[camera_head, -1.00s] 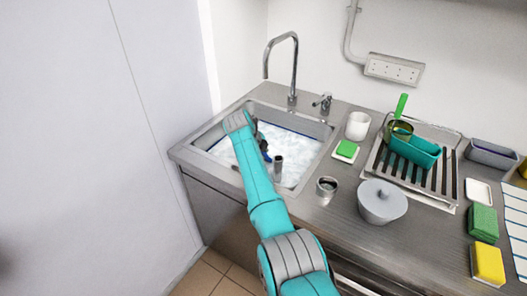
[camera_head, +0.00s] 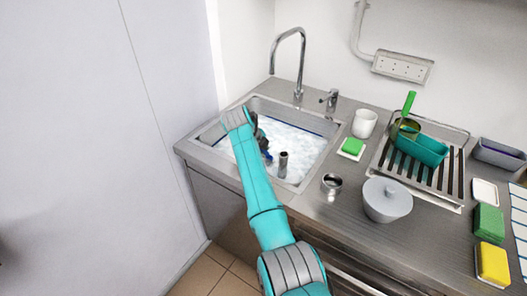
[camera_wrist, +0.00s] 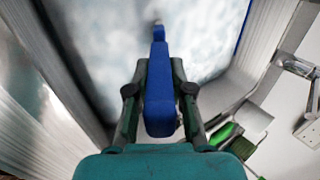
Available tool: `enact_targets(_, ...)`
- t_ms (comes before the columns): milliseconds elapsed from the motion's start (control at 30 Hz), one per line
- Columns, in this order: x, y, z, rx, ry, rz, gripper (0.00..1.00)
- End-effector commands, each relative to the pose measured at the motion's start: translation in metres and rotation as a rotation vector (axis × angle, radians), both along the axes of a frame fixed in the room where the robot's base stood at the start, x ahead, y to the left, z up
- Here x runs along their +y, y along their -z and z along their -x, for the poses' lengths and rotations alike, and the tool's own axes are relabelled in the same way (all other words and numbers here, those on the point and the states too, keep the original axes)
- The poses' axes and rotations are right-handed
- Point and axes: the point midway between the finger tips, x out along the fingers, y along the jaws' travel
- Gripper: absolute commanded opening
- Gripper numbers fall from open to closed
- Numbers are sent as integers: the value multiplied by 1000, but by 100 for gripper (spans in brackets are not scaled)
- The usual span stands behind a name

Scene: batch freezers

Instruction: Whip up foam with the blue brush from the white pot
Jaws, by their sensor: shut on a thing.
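My gripper (camera_wrist: 159,66) is shut on the blue brush (camera_wrist: 160,105), with a dark finger on each side of its handle. In the head view, my gripper (camera_head: 258,137) hangs over the sink (camera_head: 318,128), and a bit of the blue brush (camera_head: 267,156) shows below it. White foam (camera_head: 300,141) covers the water in the sink. The brush points down toward the foam; I cannot tell how deep its head is. The white pot (camera_head: 365,123) stands on the counter right of the sink, apart from my gripper.
A grey upright pipe (camera_head: 283,165) stands in the sink near my gripper. The tap (camera_head: 298,70) rises behind.

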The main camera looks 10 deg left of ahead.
Motion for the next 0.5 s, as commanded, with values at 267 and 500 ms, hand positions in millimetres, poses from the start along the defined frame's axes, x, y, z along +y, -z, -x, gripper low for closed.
enact_targets(267, 4, -17, 10, 0, 0, -1, 0)
enact_targets(500, 7, -31, 18, -1, -1, 0, 0)
